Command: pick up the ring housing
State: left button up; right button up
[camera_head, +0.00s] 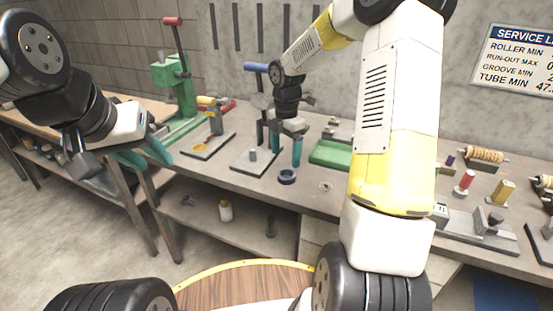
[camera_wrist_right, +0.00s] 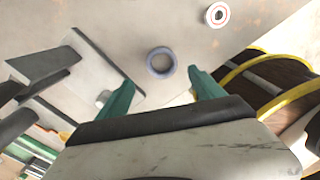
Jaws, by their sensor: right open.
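The ring housing, a small dark blue-grey ring (camera_head: 287,176), lies flat on the workbench near its front edge. In the right wrist view the ring (camera_wrist_right: 161,62) sits just beyond and between the fingertips, with bench showing through its hole. My right gripper (camera_head: 286,153) is open and empty, its teal fingers pointing down above and slightly behind the ring. In the right wrist view its fingertips (camera_wrist_right: 160,86) stand wide apart, not touching the ring. My left gripper (camera_head: 145,155) is at the left, away from the ring, with its teal fingers apart and nothing between them.
A stand with a blue handle (camera_head: 255,67) and grey base is left of my right gripper. A green press (camera_head: 176,85) is farther left. A green tray (camera_head: 332,153) lies to the right. A small round disc (camera_head: 325,187) lies right of the ring. A bottle (camera_head: 225,208) stands on the lower shelf.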

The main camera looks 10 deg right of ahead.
aim_at(287, 171)
jog(key=f, duration=0.7)
jog(key=shift+d+f, duration=0.25)
jog(key=shift+d, duration=0.05)
jog(key=shift+s, duration=0.1)
grip_shut()
